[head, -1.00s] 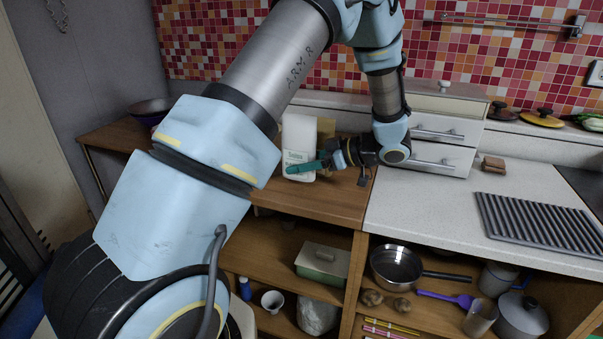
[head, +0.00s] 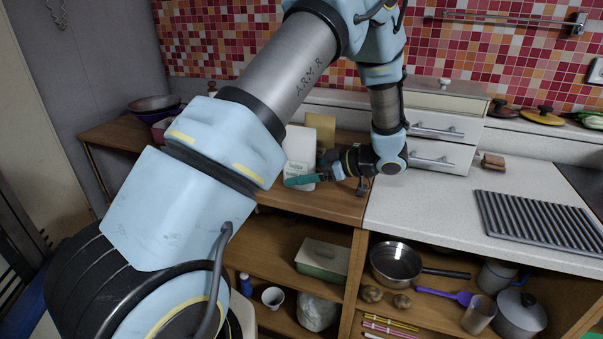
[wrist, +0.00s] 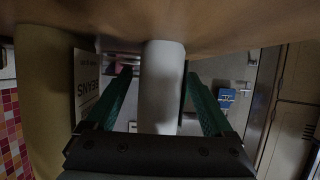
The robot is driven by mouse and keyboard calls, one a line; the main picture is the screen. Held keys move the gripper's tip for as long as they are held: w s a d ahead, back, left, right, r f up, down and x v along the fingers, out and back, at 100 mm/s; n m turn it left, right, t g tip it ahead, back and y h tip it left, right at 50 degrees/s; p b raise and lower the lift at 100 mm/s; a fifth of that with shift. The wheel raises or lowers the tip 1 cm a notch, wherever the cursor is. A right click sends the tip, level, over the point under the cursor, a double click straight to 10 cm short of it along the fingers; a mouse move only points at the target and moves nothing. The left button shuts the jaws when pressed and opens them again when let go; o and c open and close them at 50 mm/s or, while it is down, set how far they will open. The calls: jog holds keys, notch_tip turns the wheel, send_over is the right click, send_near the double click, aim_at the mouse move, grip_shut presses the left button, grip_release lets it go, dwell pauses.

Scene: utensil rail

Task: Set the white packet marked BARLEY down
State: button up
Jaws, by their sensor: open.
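A white packet (head: 299,148) with small green print, too small to read as BARLEY, stands upright on the wooden counter (head: 340,203). My gripper (head: 303,181) is low at its front, with a green finger across its lower part. In the wrist view the packet (wrist: 162,85) is between the two green fingers of my gripper (wrist: 158,75). The fingers are open, with a clear gap on the left side and a narrow one on the right. The packet's base meets the wood at the top of that view.
A tan packet (head: 320,127) stands close behind the white one; a label reading BEANS (wrist: 87,88) shows beside a tan surface in the wrist view. A white drawer unit (head: 440,140) stands to the right. Dark bowls (head: 153,108) are at the far left. The counter's front edge is near.

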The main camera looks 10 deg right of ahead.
jog(key=shift+d+r, duration=0.15)
jog(key=shift+r, duration=0.05)
jog(key=b+v, duration=0.2)
jog(key=v, duration=0.9)
jog(key=shift+s+d+r, duration=0.15)
jog(key=shift+s+d, duration=0.1)
